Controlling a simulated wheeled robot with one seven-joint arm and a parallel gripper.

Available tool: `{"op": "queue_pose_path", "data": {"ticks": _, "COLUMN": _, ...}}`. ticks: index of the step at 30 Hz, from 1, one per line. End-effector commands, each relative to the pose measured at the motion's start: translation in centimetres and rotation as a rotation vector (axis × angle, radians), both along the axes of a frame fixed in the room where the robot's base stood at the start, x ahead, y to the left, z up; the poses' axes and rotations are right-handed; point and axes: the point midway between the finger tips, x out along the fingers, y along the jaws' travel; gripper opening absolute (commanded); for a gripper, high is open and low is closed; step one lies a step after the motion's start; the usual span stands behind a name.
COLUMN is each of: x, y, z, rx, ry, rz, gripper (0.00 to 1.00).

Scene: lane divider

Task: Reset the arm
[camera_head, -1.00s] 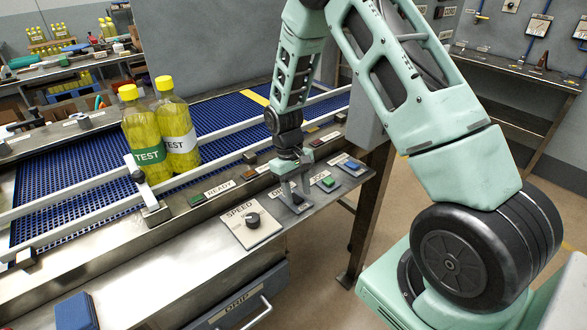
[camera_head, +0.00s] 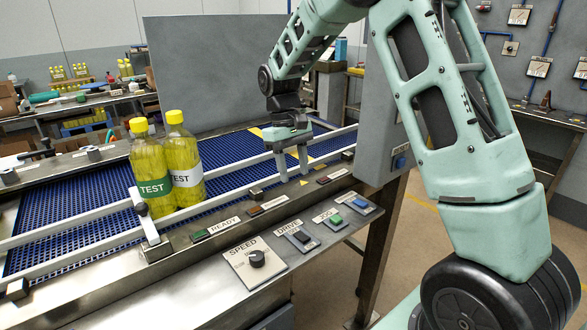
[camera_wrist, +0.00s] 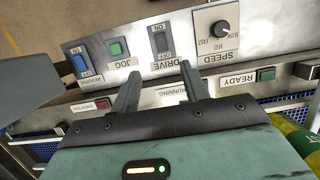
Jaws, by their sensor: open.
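My gripper (camera_head: 294,176) is open and empty, held above the front rail of the conveyor in the head view. In the wrist view its two fingers (camera_wrist: 160,72) stand apart, with the control panel beyond them. The panel carries a SPEED knob (camera_head: 257,258), a dark DRIVE switch (camera_head: 302,237), a green JOG button (camera_head: 335,219) and a blue REVERSE switch (camera_head: 360,201). No finger appears to touch a control. In the wrist view the SPEED knob (camera_wrist: 222,29) and the DRIVE switch (camera_wrist: 161,42) show upside down.
Two yellow TEST bottles, one with a green label (camera_head: 152,170) and one with a white label (camera_head: 183,160), stand upright on the blue conveyor (camera_head: 70,211) left of my gripper. A grey upright panel (camera_head: 210,75) stands behind it. Indicator lamps line the front rail.

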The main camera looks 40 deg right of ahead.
Motion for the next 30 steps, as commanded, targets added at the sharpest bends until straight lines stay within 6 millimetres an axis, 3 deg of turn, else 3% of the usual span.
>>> {"op": "queue_pose_path", "data": {"ticks": 17, "x": -0.1, "y": 0.4, "z": 0.1, "rx": 0.002, "ry": -0.002, "rz": 0.007, "gripper": 0.45}}
{"op": "queue_pose_path", "data": {"ticks": 20, "x": -0.9, "y": 3.0, "z": 0.5, "rx": 0.016, "ry": -0.02, "rz": 0.046, "gripper": 0.45}}
{"op": "queue_pose_path", "data": {"ticks": 23, "x": -3.0, "y": 7.9, "z": 1.3, "rx": 0.044, "ry": -0.056, "rz": 0.123, "gripper": 0.45}}
{"op": "queue_pose_path", "data": {"ticks": 26, "x": -7.0, "y": 13.8, "z": 1.9, "rx": 0.076, "ry": -0.1, "rz": 0.229, "gripper": 0.45}}
{"op": "queue_pose_path", "data": {"ticks": 30, "x": -14.5, "y": 20.4, "z": 2.3, "rx": 0.115, "ry": -0.161, "rz": 0.385, "gripper": 0.45}}
